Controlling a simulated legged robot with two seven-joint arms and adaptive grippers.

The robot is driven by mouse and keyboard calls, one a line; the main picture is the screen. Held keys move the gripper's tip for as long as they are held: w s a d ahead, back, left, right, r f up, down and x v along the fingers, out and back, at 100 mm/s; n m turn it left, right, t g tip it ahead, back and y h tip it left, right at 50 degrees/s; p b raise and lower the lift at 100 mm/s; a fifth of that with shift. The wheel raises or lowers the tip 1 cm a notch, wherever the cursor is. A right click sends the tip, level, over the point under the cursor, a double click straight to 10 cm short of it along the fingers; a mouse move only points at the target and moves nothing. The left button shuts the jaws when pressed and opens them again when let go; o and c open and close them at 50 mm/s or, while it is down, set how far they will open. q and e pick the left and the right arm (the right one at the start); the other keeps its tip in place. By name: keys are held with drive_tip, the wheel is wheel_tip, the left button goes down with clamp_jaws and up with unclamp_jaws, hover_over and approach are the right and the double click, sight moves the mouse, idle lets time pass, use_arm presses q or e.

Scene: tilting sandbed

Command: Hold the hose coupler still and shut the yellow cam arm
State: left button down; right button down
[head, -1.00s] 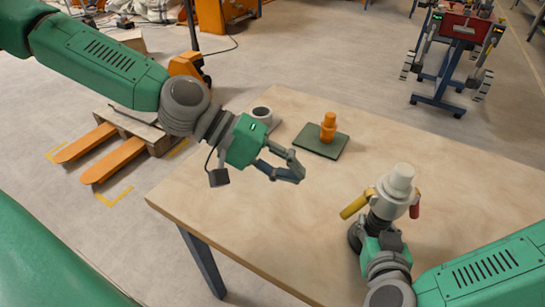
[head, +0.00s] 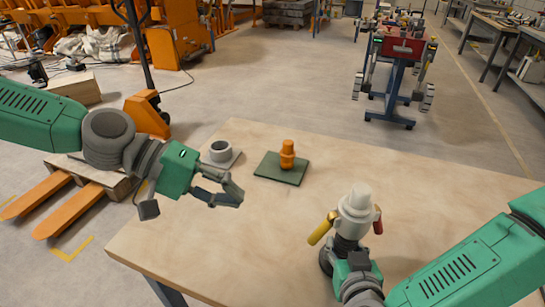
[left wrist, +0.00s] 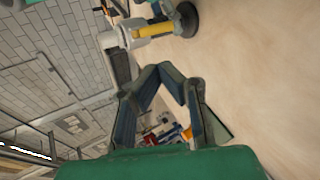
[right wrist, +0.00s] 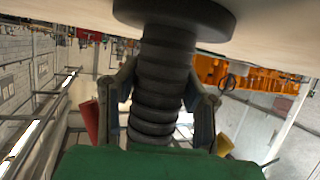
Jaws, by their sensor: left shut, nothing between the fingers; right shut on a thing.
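The hose coupler (head: 356,203) stands upright on the table, with a pale cap on a black ribbed hose neck (right wrist: 162,85) and a round dark base (right wrist: 180,15). Its yellow cam arm (head: 321,228) sticks out to the left, slanting down and away from the body. The red cam arm (head: 377,220) hangs close at the right side. My right gripper (head: 350,260) is shut around the ribbed neck, below the cam arms. My left gripper (head: 236,196) is shut and empty above the table, left of the yellow arm and apart from it. The left wrist view shows the yellow arm (left wrist: 153,30) beyond its fingertips (left wrist: 161,68).
An orange fitting (head: 287,154) stands on a green plate (head: 268,168) behind. A grey ring-shaped part (head: 220,151) sits left of it. The wooden table (head: 200,240) is bare between my left gripper and the coupler. A pallet truck (head: 70,208) stands on the floor at left.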

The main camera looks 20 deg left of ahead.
use_arm(q)
drive_tip(key=w+f+m+g+h, duration=0.1)
drive_tip(key=w+f+m+g, duration=0.15)
drive_tip(key=w+g, duration=0.2)
drive_tip(key=h, duration=0.1)
approach(314, 232)
drive_tip(key=x, duration=0.8)
drive_tip(key=shift+w+a+f+g, duration=0.15)
drive_tip(key=shift+w+f+g, duration=0.1)
drive_tip(key=shift+g, duration=0.1)
drive_tip(key=shift+w+d+f, duration=0.1)
drive_tip(key=shift+d+f, duration=0.4)
drive_tip(key=shift+d, duration=0.2)
use_arm(e)
drive_tip(key=shift+a, duration=0.1)
use_arm(q)
drive_tip(key=shift+r, duration=0.15)
